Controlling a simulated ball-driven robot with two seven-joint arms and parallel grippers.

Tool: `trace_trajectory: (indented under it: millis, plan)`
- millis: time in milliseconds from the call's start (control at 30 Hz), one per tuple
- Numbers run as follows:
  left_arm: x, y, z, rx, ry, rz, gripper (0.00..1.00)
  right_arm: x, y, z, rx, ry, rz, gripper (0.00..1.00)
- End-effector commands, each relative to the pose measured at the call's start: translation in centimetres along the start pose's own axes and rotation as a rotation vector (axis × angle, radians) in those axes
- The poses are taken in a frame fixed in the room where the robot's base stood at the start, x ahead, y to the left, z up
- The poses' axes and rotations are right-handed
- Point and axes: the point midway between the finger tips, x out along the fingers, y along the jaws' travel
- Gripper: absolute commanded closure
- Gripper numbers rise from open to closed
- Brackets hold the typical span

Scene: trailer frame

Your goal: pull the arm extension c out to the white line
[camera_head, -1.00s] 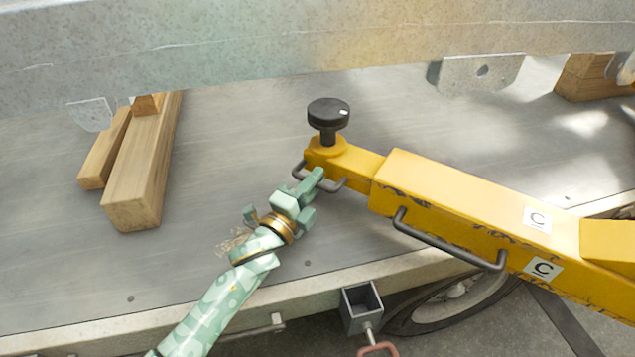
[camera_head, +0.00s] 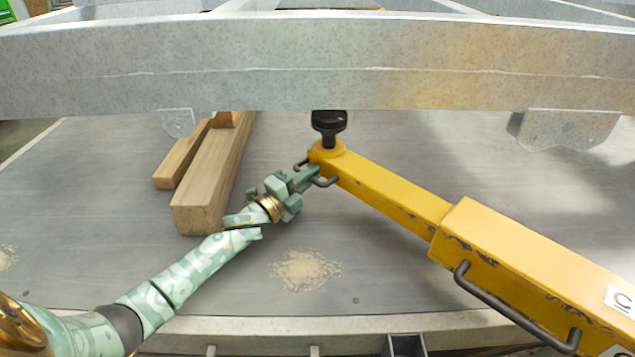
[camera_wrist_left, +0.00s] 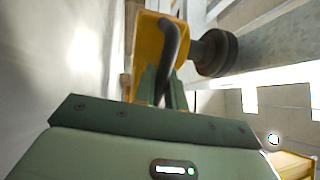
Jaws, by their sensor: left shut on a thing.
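The yellow arm extension c (camera_head: 395,198) sticks out to the left from its thicker yellow sleeve (camera_head: 530,252), with a long stretch of bare bar showing. A black round pad (camera_head: 329,122) stands on its end. My left gripper (camera_head: 308,177) is shut on the small dark handle (camera_head: 325,182) at that end. In the left wrist view the dark handle (camera_wrist_left: 173,45) runs down between the fingers (camera_wrist_left: 163,88). I cannot make out a white line on the bar. The right gripper is not in view.
A galvanised beam (camera_head: 300,65) crosses above the extension's end, and the pad reaches up to it. Wooden blocks (camera_head: 215,175) lie left of the gripper. Sawdust (camera_head: 305,270) lies on the grey deck (camera_head: 370,290). A larger dark handle (camera_head: 510,308) sits on the sleeve.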

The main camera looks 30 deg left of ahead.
Motion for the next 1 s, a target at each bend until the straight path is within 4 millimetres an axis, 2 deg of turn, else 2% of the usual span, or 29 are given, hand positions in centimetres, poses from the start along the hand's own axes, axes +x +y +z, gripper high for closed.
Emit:
trace_trajectory:
  millis: [267,300,333,367,667,833,1000]
  plan:
    - [0.0,0.0,0.1,0.001,-0.001,0.000,1.00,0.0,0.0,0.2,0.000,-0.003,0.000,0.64]
    - [0.0,0.0,0.1,0.001,0.000,0.000,0.79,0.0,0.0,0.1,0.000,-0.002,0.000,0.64]
    - [0.0,0.0,0.0,0.001,0.000,0.000,0.71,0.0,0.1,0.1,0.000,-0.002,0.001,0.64]
    - [0.0,0.0,0.0,0.001,0.000,0.000,0.69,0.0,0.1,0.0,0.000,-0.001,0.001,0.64]
    - [-0.3,0.0,-0.1,0.000,0.001,0.001,0.69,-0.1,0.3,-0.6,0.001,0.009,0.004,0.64]
    - [-2.8,-0.3,-0.1,-0.001,0.000,0.001,0.69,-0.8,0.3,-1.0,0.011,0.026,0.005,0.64]
    - [-5.8,-0.2,0.0,-0.001,0.000,0.000,0.69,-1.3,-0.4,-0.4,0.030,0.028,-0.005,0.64]
